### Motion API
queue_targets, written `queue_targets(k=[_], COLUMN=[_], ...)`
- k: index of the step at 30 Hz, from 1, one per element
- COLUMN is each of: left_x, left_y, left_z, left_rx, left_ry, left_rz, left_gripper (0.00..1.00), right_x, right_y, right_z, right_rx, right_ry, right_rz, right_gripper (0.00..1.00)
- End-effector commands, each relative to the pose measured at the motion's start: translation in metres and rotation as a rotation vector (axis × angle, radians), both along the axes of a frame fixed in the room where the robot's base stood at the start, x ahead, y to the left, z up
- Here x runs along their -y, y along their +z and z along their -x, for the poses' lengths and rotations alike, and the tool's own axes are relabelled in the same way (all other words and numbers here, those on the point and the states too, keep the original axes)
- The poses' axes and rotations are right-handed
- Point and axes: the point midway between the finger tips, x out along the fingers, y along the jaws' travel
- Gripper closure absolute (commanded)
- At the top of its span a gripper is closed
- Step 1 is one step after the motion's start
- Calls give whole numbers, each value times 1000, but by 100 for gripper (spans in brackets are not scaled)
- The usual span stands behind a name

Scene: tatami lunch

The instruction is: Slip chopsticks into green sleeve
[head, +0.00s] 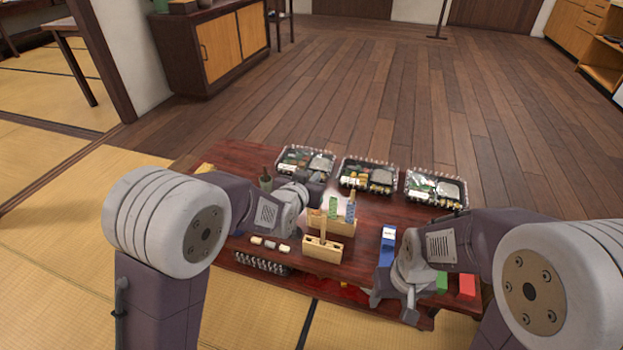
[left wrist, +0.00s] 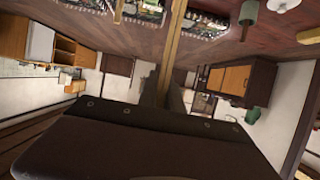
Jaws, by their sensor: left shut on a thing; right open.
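The green sleeve (head: 333,207) stands upright in a wooden holder (head: 343,230) near the middle of the low table, beside a blue patterned sleeve (head: 350,210). My left gripper (head: 320,192) is just behind the sleeves. It is shut on tan chopsticks (left wrist: 175,45), which run lengthwise through the upper middle of the left wrist view. Their tips and their gap to the green sleeve cannot be made out. A smaller wooden stand (head: 322,250) is in front of the holder. My right gripper (head: 393,303) is open and empty at the table's front edge.
Three clear-lidded lunch trays (head: 305,160) (head: 367,175) (head: 435,188) line the table's back. A blue and white box (head: 388,238), a green block (head: 441,282) and a red block (head: 467,286) are at right. Small pale pieces (head: 270,245) lie at front left.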

Motion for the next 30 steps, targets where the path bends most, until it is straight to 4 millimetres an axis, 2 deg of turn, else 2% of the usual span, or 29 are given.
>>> queue_targets(k=[1,16,30], left_x=[0,0,1], left_y=[8,44,47], left_z=[0,0,-2], left_rx=[1,1,0], left_ry=[0,0,-2], left_rz=[0,0,-2], left_gripper=[100,100,100], right_x=[0,0,0], right_y=[7,38,38], right_z=[0,0,0], right_rx=[0,0,0], right_ry=[0,0,0], right_rz=[0,0,0], right_gripper=[43,43,43])
